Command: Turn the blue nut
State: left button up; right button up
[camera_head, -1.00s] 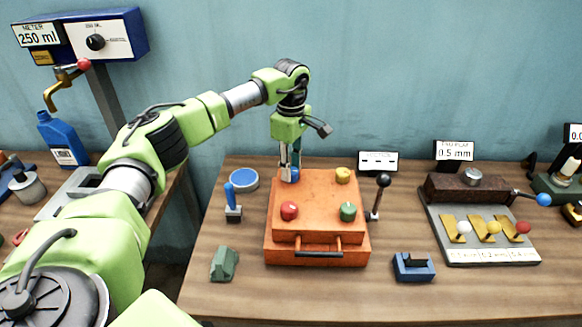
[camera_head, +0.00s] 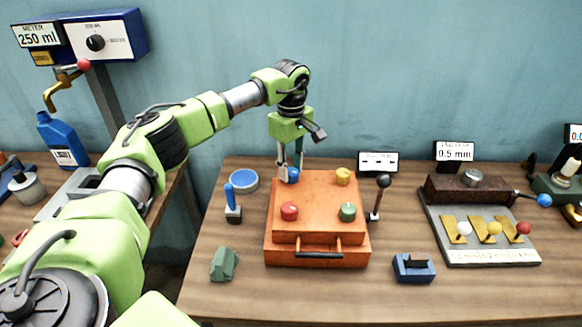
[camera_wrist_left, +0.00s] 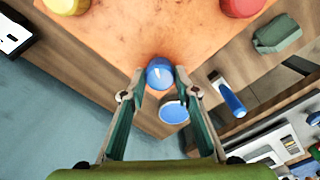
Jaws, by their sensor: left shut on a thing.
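The blue nut (camera_head: 292,175) sits at the back left corner of the orange box (camera_head: 318,253), and it also shows in the left wrist view (camera_wrist_left: 159,73) with a white mark on top. My left gripper (camera_head: 289,172) points down over that corner. In the left wrist view its fingertips (camera_wrist_left: 159,76) lie on both sides of the nut, shut on it. The box carries a red nut (camera_head: 289,211), a green nut (camera_head: 348,211) and a yellow nut (camera_head: 343,176) at its other corners. My right gripper is not in view.
A blue-handled tool (camera_head: 231,197) and a round blue-topped tin (camera_head: 243,180) stand left of the box. A black-knobbed lever (camera_head: 383,181) stands right of it. A blue block (camera_head: 414,267) and a green block (camera_head: 224,264) lie in front. The front table is mostly clear.

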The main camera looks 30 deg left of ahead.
aim_at(291, 171)
pick_arm(q)
jog(key=o, duration=1.1)
notch_tip(291, 171, up, 12)
